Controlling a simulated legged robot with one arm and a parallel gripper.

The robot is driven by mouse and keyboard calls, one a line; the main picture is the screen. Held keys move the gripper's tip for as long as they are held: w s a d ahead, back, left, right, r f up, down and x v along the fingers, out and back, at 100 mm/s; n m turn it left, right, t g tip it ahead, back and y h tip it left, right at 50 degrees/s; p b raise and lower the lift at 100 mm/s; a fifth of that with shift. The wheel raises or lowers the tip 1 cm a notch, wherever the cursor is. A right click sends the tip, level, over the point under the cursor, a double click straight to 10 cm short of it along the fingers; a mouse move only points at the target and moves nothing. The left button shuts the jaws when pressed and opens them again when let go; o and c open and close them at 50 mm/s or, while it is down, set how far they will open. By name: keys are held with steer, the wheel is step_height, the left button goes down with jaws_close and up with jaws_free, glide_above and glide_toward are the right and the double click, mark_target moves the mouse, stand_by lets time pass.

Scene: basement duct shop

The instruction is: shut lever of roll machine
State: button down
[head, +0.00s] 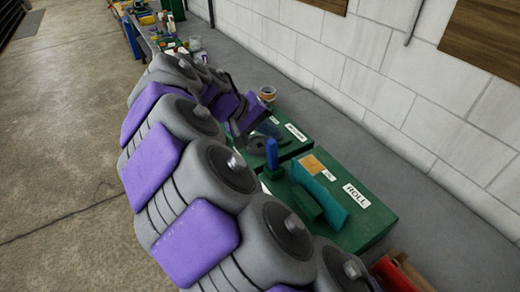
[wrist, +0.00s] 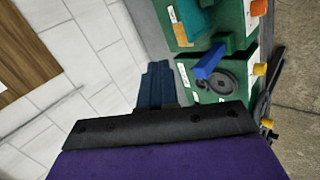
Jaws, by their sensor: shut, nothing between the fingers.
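The roll machine is a green box (head: 365,232) labelled ROLL, at the lower right in the head view. A teal bar (head: 325,192) and a darker green handle-like piece (head: 303,203) lie across its top; I cannot tell which is the lever. A teal part (wrist: 194,18) also shows at the top of the wrist view. Beyond this box, a second green machine carries a blue upright handle (head: 272,153), also visible in the wrist view (wrist: 208,62) beside a dark disc. My gripper (wrist: 158,85) is shut and empty, apart from the handles, toward the wall side.
A white block wall (head: 380,75) runs along the back of the grey bench (head: 440,205). Red and wooden items lie at the bottom right. Open concrete floor (head: 60,150) is at left.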

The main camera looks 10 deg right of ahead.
steer(key=w+a+f+n+t, duration=0.1)
steer(key=w+a+f+n, duration=0.2)
steer(key=a+f, duration=0.5)
steer(key=w+a, duration=0.1)
steer(key=a, duration=0.2)
steer(key=shift+w+a+t+b, duration=0.25)
steer(key=shift+a+t+b, duration=0.05)
steer(key=shift+t+b, duration=0.1)
steer(key=shift+h, duration=0.3)
steer(key=b, duration=0.1)
glide_toward(268, 151)
step_height(268, 151, down, 4)
steer(key=d, duration=0.3)
steer(key=shift+w+d+r, duration=0.2)
steer(key=shift+w+d, duration=0.3)
steer(key=shift+w, duration=0.2)
steer(key=shift+r, duration=0.1)
